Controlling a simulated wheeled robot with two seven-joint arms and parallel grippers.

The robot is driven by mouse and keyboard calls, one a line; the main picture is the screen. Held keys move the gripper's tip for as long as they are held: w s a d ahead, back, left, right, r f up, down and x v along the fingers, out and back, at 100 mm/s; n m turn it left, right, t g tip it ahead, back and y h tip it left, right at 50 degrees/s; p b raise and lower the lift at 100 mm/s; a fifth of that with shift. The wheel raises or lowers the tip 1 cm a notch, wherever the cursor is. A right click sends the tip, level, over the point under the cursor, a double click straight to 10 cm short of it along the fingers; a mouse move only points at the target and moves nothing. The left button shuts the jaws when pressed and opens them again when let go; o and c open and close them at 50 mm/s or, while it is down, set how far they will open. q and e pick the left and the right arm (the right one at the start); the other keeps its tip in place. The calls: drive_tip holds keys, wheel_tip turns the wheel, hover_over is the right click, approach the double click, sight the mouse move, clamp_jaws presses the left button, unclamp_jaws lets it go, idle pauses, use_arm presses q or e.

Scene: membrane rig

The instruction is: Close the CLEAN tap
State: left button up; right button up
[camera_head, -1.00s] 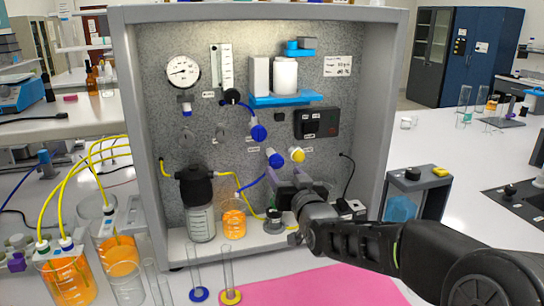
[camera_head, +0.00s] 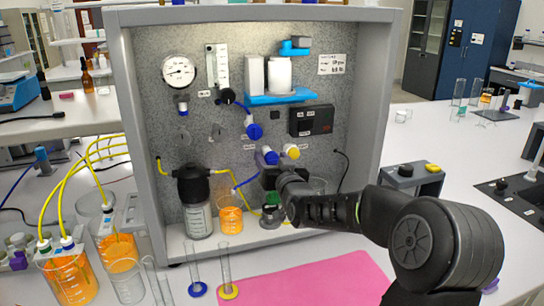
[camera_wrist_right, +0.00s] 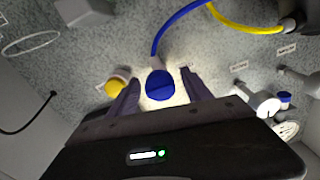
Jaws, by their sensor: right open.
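Two taps sit side by side on the panel, a blue-handled tap (camera_head: 270,156) and a yellow-handled tap (camera_head: 291,151). Another blue tap (camera_head: 254,131) is higher up to the left. The labels are too small to read, so I cannot tell which tap is CLEAN. My right gripper (camera_head: 277,174) is at the panel just below the lower pair. In the right wrist view its open fingers (camera_wrist_right: 162,98) stand on either side of the blue tap (camera_wrist_right: 160,84), with no clear contact seen. The yellow tap (camera_wrist_right: 114,87) is outside the fingers. My left gripper is not in view.
A grey cabinet frame (camera_head: 372,100) surrounds the panel. Below are a black-capped bottle (camera_head: 198,215) and a beaker of orange liquid (camera_head: 229,215). A blue shelf (camera_head: 290,98) is above the taps.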

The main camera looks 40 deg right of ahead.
drive_tip(key=shift+c, duration=0.2)
clamp_jaws()
idle(0.5)
